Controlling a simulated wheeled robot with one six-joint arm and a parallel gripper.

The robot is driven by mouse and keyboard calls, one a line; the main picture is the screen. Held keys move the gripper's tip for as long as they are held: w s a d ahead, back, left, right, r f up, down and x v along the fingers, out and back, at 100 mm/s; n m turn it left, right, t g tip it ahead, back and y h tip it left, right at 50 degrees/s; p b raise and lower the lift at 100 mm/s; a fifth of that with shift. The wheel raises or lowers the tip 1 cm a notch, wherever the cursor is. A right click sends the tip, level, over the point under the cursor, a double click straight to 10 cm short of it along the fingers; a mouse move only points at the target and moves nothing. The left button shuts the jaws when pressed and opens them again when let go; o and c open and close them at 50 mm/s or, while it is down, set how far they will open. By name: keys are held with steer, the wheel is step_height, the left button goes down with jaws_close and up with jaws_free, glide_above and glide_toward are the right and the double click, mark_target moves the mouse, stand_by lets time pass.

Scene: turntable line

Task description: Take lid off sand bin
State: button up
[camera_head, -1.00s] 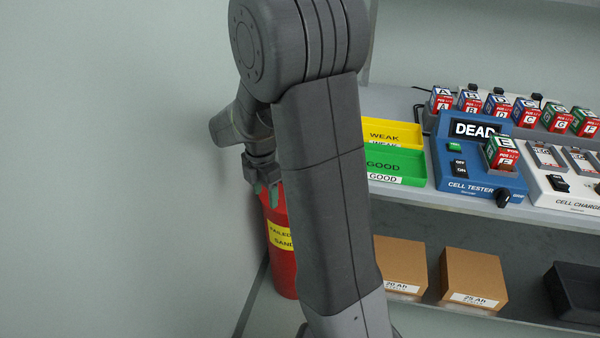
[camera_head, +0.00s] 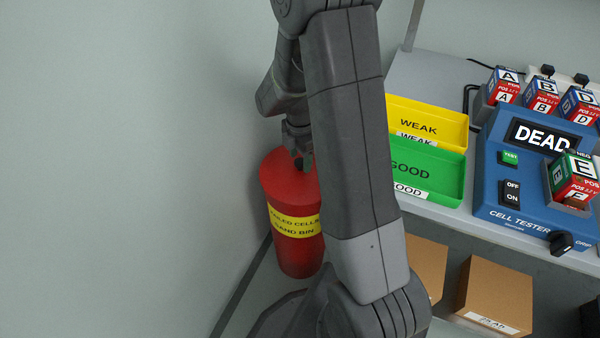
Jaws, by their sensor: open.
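The sand bin (camera_head: 297,252) is a red cylinder with a yellow label, standing on the floor left of the bench. Its red lid (camera_head: 277,172) is on top, with a small dark knob (camera_head: 303,164) near the middle. My gripper (camera_head: 301,157) points down over the lid, with its fingertips at the knob. The fingers are open; I cannot tell whether they touch the knob. My arm hides the right side of the bin and lid.
On the bench to the right are a yellow WEAK tray (camera_head: 440,112), a green GOOD tray (camera_head: 455,180) and a blue cell tester (camera_head: 492,185) reading DEAD, holding a cell (camera_head: 574,178). Cardboard boxes (camera_head: 492,292) sit on the lower shelf. A bare wall is close on the left.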

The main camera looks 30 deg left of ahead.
step_height(320, 180, down, 3)
steer(key=shift+r, duration=0.1)
steer(key=shift+r, duration=0.1)
steer(key=shift+c, duration=0.4)
steer(key=c, duration=1.1)
